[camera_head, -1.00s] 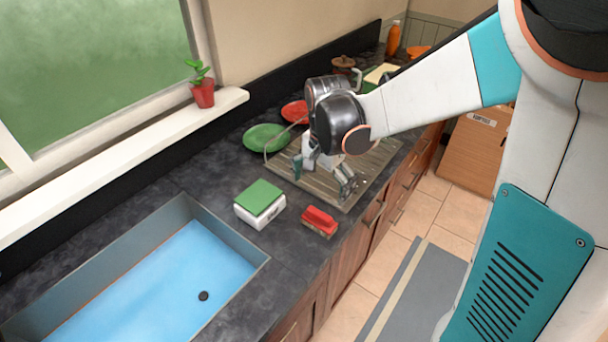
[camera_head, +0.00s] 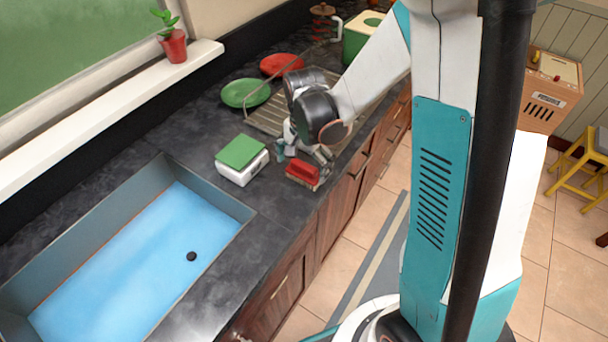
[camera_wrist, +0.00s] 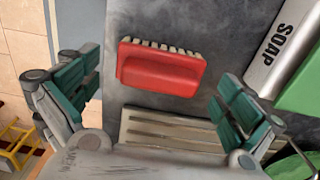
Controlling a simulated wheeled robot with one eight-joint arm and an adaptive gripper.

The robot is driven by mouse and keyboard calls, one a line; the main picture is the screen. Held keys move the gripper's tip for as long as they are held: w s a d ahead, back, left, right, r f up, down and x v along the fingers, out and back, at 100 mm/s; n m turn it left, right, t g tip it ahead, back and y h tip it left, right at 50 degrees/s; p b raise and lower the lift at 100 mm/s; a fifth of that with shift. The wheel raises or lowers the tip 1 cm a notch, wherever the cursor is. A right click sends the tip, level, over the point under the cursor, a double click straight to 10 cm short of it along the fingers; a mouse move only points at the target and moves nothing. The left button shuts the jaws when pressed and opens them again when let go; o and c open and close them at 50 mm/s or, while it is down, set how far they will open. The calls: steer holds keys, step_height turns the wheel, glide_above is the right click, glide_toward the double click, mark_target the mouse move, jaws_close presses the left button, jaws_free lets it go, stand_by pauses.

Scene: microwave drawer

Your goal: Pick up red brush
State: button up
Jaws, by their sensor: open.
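The red brush (camera_head: 302,172) lies on the dark countertop near its front edge, just right of the soap box. In the wrist view the red brush (camera_wrist: 161,69) lies ahead of my gripper, red back showing and pale bristles along its far side. My gripper (camera_head: 303,156) is low over the counter, right behind the brush in the head view. In the wrist view my gripper (camera_wrist: 160,95) is open and empty, with teal finger pads on either side of the brush's line. The brush is beyond the fingertips, and I cannot tell the exact height gap.
The white soap box with a green top (camera_head: 241,160) stands close left of the brush. The drying rack (camera_head: 262,122) is behind my gripper, with a green plate (camera_head: 245,92) and a red plate (camera_head: 281,64) beyond. The blue sink (camera_head: 130,262) is at front left.

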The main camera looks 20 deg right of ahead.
mark_target(304, 164)
step_height(304, 164, down, 3)
steer(key=shift+r, duration=0.2)
steer(key=shift+r, duration=0.1)
steer(key=shift+c, duration=0.6)
steer(key=c, duration=0.9)
steer(key=shift+o, duration=0.2)
step_height(304, 164, up, 20)
steer(key=p, duration=0.4)
steer(key=shift+p, duration=0.3)
